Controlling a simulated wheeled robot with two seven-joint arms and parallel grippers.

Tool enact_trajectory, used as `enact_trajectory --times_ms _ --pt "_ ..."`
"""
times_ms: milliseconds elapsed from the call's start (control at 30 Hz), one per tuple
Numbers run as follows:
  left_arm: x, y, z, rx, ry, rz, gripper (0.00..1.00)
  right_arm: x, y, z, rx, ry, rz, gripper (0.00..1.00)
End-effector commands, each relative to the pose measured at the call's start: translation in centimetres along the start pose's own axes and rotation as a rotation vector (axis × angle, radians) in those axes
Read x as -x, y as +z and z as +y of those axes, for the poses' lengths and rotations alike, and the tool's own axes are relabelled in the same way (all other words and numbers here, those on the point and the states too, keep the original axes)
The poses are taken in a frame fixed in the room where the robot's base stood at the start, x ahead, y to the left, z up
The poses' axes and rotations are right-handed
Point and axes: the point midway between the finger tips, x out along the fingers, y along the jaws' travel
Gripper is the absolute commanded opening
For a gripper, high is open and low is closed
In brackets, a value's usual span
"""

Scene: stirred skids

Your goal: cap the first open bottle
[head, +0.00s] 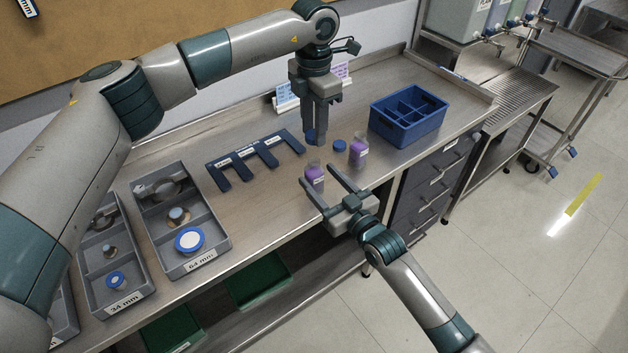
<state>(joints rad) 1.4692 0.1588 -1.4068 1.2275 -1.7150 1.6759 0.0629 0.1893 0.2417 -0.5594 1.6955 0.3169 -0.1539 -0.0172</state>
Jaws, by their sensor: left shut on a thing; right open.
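Two small bottles with purple contents and white labels stand upright near the bench's front edge: a nearer bottle (314,177) and a farther bottle (358,152). Both necks look clear, with no blue cap on them. My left gripper (319,140) points down above and behind the nearer bottle, shut on a blue cap (310,136) that its fingers partly hide. Another blue cap (339,146) lies on the bench beside the farther bottle. My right gripper (318,175) is open, its fingers on either side of the nearer bottle; I cannot tell whether they touch it.
A blue divided crate (409,140) stands at the right. A dark blue slotted rack (232,182) lies left of the bottles. Grey trays, one marked 64 mm (212,256) and one marked 34 mm (128,297), hold round parts at the left. Small signs (287,104) stand at the back.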

Motion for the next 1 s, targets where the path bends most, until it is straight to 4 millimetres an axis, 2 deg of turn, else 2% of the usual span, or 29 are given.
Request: enact_trajectory --times_ms 100,300,700,933,1000 --pt "0.0 0.0 0.0 0.0 0.0 0.0 0.1 -1.8 -0.1 0.0 -0.001 0.0 0.002 0.57" --pt "0.0 0.0 0.0 0.0 0.0 0.0 0.1 -3.4 -0.1 0.0 -0.001 0.0 0.001 0.57" --pt "0.0 0.0 0.0 0.0 0.0 0.0 0.1 -3.8 0.0 0.0 0.0 0.0 0.0 0.57" --pt "0.0 0.0 0.0 0.0 0.0 0.0 0.1 -3.8 0.0 0.0 0.0 0.0 0.0 0.02" --pt "0.0 0.0 0.0 0.0 0.0 0.0 0.1 -3.8 0.0 0.0 0.0 0.0 0.0 0.0"
